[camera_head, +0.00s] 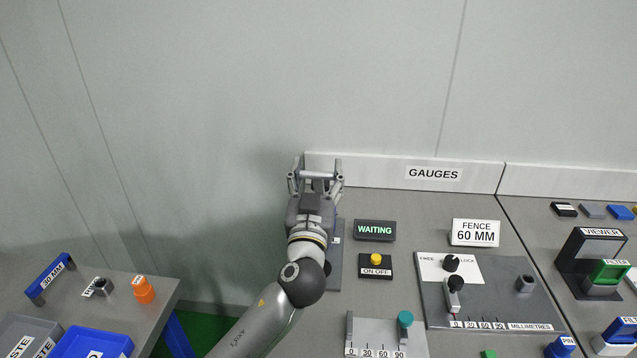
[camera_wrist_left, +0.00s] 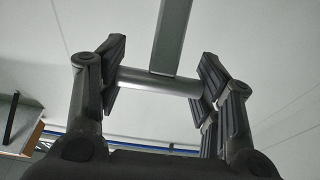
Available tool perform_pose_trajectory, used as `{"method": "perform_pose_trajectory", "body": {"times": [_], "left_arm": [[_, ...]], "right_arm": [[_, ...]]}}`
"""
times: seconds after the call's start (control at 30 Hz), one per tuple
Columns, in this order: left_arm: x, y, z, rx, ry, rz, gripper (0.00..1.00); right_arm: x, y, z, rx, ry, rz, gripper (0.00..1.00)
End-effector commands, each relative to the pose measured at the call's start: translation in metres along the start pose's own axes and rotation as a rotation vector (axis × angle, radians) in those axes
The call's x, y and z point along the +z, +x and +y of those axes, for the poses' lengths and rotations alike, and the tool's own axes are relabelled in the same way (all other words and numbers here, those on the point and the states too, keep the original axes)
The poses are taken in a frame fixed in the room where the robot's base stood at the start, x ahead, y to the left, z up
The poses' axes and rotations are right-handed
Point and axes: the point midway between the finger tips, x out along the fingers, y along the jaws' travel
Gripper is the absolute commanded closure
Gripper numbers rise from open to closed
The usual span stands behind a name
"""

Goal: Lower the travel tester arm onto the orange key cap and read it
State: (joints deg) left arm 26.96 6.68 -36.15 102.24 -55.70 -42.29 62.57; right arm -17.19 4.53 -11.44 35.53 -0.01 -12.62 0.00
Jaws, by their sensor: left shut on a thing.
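My left gripper (camera_head: 316,172) is at the back of the gauges table, in front of the wall. In the left wrist view my left gripper (camera_wrist_left: 160,82) is shut on a round grey crossbar (camera_wrist_left: 160,83). A flat grey-green bar (camera_wrist_left: 172,35) joins the middle of the crossbar; together they look like the travel tester arm. A dark plate (camera_head: 335,268), perhaps the tester's base, is mostly hidden behind my left arm. No key cap shows under the tester. An orange piece (camera_head: 144,290) stands on the left table; I cannot tell if it is the key cap. My right gripper is out of view.
A sign (camera_head: 375,230) reads "WAITING", above a yellow button (camera_head: 376,259) on a black box. To the right are a gauge panel (camera_head: 500,285) and a "FENCE 60 MM" card (camera_head: 475,233). A gap separates the tables.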

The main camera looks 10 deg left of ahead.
Motion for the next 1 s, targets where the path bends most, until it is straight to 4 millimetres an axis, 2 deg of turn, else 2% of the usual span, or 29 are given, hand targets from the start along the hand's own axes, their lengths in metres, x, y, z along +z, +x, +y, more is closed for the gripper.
{"method": "perform_pose_trajectory", "body": {"times": [0.03,0.1,0.6,1.0], "left_arm": [[0.009,-0.007,0.001,0.0,-0.005,-0.004,0.83],[0.011,-0.013,0.001,0.001,-0.005,-0.005,0.83],[0.035,-0.056,0.0,-0.002,-0.003,-0.013,0.83],[0.044,-0.071,0.0,-0.001,0.0,-0.012,0.83]], "right_arm": [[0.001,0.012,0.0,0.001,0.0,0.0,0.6],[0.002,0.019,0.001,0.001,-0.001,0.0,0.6],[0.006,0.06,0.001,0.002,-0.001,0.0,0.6],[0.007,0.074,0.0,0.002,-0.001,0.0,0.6]]}}
